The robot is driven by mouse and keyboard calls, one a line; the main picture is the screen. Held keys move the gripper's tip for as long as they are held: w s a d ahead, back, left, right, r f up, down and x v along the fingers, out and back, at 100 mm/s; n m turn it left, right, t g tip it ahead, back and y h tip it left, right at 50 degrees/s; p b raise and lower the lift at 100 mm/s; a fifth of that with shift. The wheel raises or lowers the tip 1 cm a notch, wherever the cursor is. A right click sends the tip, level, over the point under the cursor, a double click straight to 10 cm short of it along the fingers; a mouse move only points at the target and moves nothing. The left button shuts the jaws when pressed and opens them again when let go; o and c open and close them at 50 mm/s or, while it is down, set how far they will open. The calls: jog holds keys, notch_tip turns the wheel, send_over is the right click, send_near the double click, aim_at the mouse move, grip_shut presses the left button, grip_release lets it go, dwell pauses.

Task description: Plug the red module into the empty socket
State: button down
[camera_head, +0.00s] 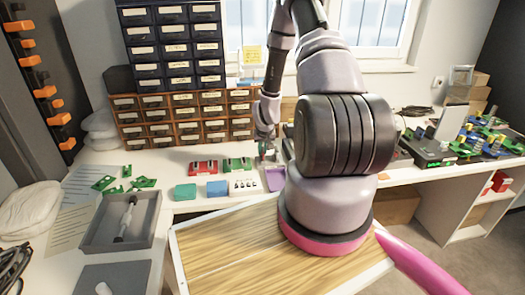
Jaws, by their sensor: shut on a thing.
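My gripper (266,148) is at the back of the white workbench, pointing down just right of a green board (238,164). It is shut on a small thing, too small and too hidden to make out. A red part (203,167) with pale and dark details lies on the bench left of the green board. I cannot tell whether this is the red module or a board with sockets. A white block (243,186) with dark marks on it stands in front of the green board. I cannot tell which socket is empty. My arm hides the bench to the right.
A teal block (185,191), a blue block (217,189) and a purple piece (274,179) lie near the bench front. Drawer cabinets (185,118) stand behind. Green boards (122,181) and a grey tray (145,226) are left. A wooden panel (220,244) lies in front.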

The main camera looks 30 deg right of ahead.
jog(key=shift+f, duration=0.2)
jog(key=c, duration=0.8)
grip_release()
jog(key=shift+c, duration=0.2)
jog(key=shift+r, duration=0.1)
